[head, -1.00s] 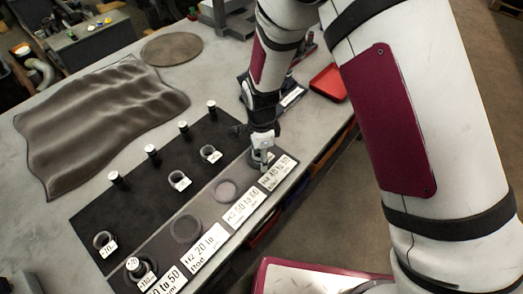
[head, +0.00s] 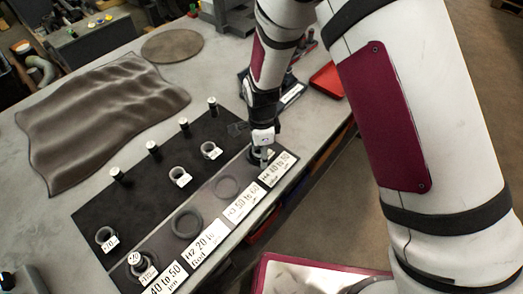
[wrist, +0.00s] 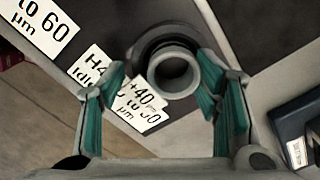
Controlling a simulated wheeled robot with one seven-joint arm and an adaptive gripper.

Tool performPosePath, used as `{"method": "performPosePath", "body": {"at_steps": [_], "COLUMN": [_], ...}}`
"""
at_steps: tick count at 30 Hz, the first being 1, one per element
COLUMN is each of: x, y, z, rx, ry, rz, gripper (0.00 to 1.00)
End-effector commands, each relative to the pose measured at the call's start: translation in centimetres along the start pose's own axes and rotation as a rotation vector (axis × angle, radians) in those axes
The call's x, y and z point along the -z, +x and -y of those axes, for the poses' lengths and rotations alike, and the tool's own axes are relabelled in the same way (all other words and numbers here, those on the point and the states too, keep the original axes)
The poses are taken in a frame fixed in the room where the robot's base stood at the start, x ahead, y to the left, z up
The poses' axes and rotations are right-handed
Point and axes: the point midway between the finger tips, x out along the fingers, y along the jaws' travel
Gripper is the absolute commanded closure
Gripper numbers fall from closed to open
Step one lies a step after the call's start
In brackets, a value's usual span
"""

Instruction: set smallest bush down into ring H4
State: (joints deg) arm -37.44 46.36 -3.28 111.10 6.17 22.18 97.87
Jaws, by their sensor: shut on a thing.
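The smallest bush, a small grey sleeve (wrist: 172,91), shows between my fingertips in the wrist view, its open top facing the camera. A white tag reading +40 (wrist: 140,108) is beside it. My gripper (wrist: 165,85) has teal pads and is shut on the bush. In the head view my gripper (head: 262,152) is low at the H4 end of the dark strip. The dark ring H4 (wrist: 145,47) shows partly around and behind the bush. I cannot tell whether the bush is inside the ring or just above it. The H4 label (head: 278,170) lies in front.
Ring H3 (head: 227,187) and ring H2 (head: 187,223) are empty. A bush with tags (head: 139,262) stands near the H1 label. Other tagged bushes (head: 180,175) and several short posts (head: 153,150) stand on the black mat. A red tray (head: 328,80) lies at right.

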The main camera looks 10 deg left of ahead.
Motion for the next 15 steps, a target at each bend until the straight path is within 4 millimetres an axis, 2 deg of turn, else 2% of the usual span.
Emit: {"method": "performPosePath", "body": {"at_steps": [1,2,6,7,9,10,15], "x": [0.05,0.05,0.05,0.05,0.05,0.05,0.04], "y": [0.75,0.77,0.79,0.79,0.8,0.79,0.6], "z": [-0.53,-0.54,-0.58,-0.59,-0.61,-0.59,-0.43], "rx": [-0.017,-0.017,-0.018,-0.018,-0.019,-0.019,-0.014], "ry": [-0.002,-0.002,-0.002,-0.002,-0.002,-0.003,-0.002], "rz": [-0.003,-0.003,-0.003,-0.003,-0.003,-0.003,-0.002], "gripper": [0.71,0.75,0.74,0.4,0.24,0.18,0.18]}}
